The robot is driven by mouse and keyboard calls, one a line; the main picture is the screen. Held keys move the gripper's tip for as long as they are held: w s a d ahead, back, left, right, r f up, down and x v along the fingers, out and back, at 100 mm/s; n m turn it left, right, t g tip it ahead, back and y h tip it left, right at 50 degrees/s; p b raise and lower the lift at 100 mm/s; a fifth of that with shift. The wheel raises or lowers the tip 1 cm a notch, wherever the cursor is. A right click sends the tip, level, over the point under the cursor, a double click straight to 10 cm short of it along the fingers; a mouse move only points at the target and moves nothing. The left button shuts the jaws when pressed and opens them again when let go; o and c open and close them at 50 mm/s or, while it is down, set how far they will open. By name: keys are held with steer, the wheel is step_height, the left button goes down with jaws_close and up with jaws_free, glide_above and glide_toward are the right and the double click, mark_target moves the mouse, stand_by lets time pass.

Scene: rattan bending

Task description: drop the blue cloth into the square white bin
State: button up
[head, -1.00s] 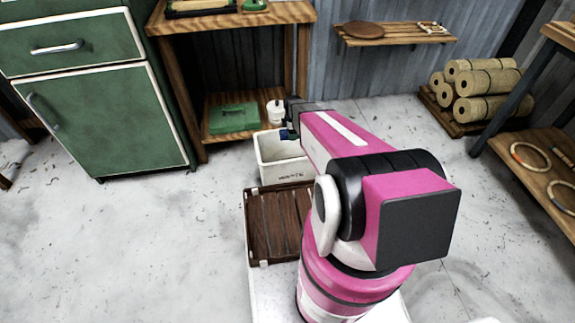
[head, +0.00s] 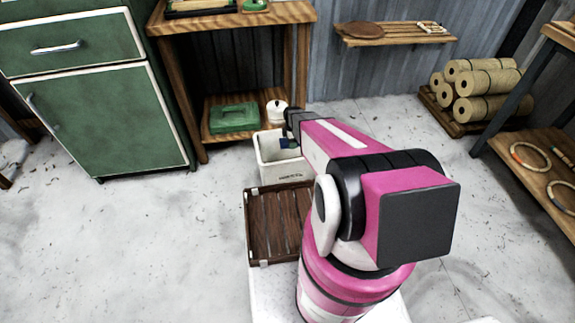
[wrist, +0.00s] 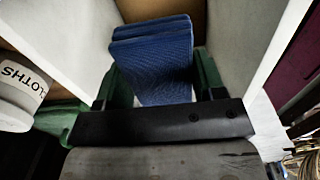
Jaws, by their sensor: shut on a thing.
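The blue cloth (wrist: 155,60) is folded and lies between the green fingers of my gripper (wrist: 158,85) in the wrist view. My gripper is shut on it. The square white bin (head: 281,173) stands on the floor in the head view, in front of the wooden shelf unit. The gripper and a small blue part of the cloth (head: 289,143) are over the bin's opening. In the wrist view, white bin walls (wrist: 75,38) rise on both sides of the cloth. I cannot tell how deep the cloth sits. My arm hides part of the bin in the head view.
A round white container (wrist: 20,92) marked "CLOTHS" stands beside the bin, next to a green box (head: 234,117) on the low shelf. A dark slatted tray (head: 279,225) is in front of the bin. A green cabinet (head: 100,110) stands left. The floor at left is clear.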

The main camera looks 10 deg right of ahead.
steer(key=o, duration=1)
steer(key=shift+c, duration=0.2)
steer(key=shift+r, duration=0.1)
step_height(320, 180, up, 11)
steer(key=shift+f, duration=0.2)
